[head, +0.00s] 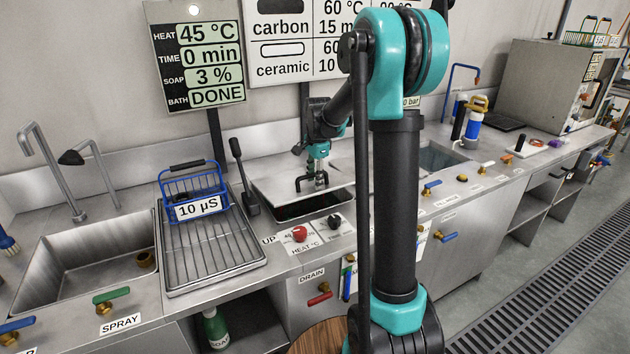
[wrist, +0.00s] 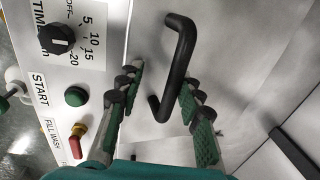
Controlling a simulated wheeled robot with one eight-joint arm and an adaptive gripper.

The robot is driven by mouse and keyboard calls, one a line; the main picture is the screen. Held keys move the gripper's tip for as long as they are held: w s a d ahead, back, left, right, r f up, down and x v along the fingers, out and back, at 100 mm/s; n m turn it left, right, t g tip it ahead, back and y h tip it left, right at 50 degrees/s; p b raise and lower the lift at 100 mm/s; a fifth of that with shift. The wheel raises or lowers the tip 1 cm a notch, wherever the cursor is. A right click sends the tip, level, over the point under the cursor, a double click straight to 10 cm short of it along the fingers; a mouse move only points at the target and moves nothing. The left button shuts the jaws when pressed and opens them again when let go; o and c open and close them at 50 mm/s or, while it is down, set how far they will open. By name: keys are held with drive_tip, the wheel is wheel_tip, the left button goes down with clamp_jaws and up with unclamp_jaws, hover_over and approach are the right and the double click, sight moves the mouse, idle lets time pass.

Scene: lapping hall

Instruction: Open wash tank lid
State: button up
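The wash tank lid (head: 340,170) is a flat steel plate with a black bar handle (head: 306,184). A dark strip of the tank opening (head: 310,208) shows below the lid's front edge; I cannot tell whether the lid is raised or slid back. My gripper (head: 317,178) is at the handle, pointing down at the lid. In the wrist view, my gripper (wrist: 160,84) is open, its green-padded fingers apart. The bent handle (wrist: 182,62) runs up between and beyond the fingertips, closer to the right finger, with no clear contact. The lid (wrist: 225,60) fills the area behind it.
A blue basket (head: 195,190) stands on the drain rack left of the tank. A black upright lever (head: 243,175) is beside the tank. The heat knob (head: 299,233) and timer knob (head: 334,221) are in front. A sink (head: 90,262) lies further left.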

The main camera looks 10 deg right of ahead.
drive_tip(key=shift+s+f, duration=0.1)
drive_tip(key=shift+f, duration=0.2)
wheel_tip(320, 180, up, 20)
idle(2.7)
